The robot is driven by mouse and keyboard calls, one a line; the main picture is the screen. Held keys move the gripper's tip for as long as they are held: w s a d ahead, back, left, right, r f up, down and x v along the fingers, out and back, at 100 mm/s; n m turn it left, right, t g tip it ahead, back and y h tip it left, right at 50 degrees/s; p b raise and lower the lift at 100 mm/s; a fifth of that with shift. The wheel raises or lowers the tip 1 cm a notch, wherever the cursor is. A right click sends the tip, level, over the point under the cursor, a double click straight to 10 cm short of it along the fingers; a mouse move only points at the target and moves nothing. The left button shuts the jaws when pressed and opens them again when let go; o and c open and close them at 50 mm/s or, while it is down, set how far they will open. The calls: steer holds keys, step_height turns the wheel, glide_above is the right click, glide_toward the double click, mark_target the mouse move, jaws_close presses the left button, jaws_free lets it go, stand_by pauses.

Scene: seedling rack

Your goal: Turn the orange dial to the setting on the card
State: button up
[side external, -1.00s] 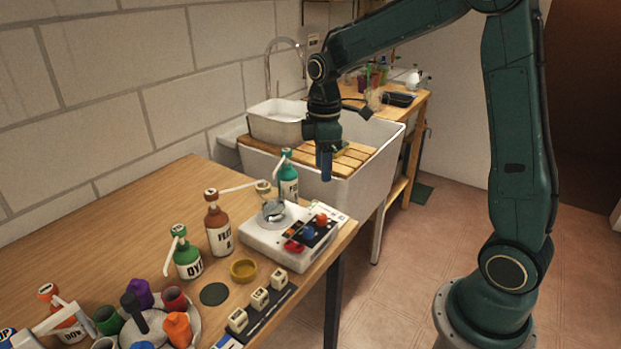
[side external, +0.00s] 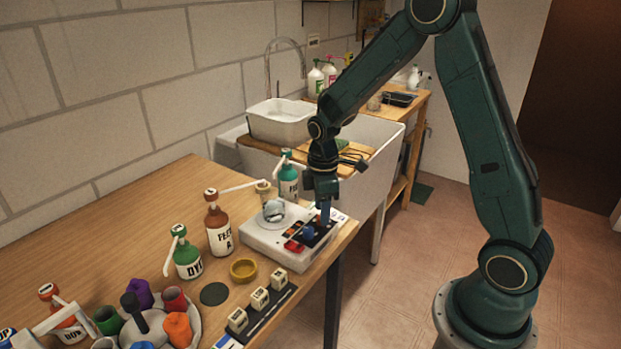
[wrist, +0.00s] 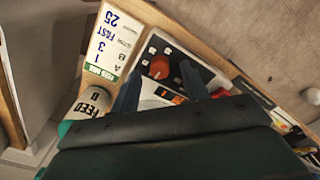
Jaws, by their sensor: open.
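The orange dial (wrist: 159,67) sits on the dark panel (wrist: 180,58) of a white device (side external: 262,240). In the side view my gripper hides this dial. My gripper (side external: 325,222) points down, low over the right end of the panel; in the wrist view (wrist: 159,72) it is open, with one finger on each side of the dial. I cannot tell whether the fingers touch it. The card (wrist: 113,45) lies beside the panel, upside down in the wrist view, with 1, 3, FAST and 25 readable.
A blue dial (side external: 307,232) and a red control (side external: 293,246) are close by on the same panel. A green-capped bottle (side external: 289,182) and a brown bottle (side external: 217,224) stand near the device. The table edge is just to the right.

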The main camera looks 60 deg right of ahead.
steer(key=shift+f, duration=0.85)
jaws_close()
steer(key=shift+m, duration=0.4)
steer(key=m, duration=1.1)
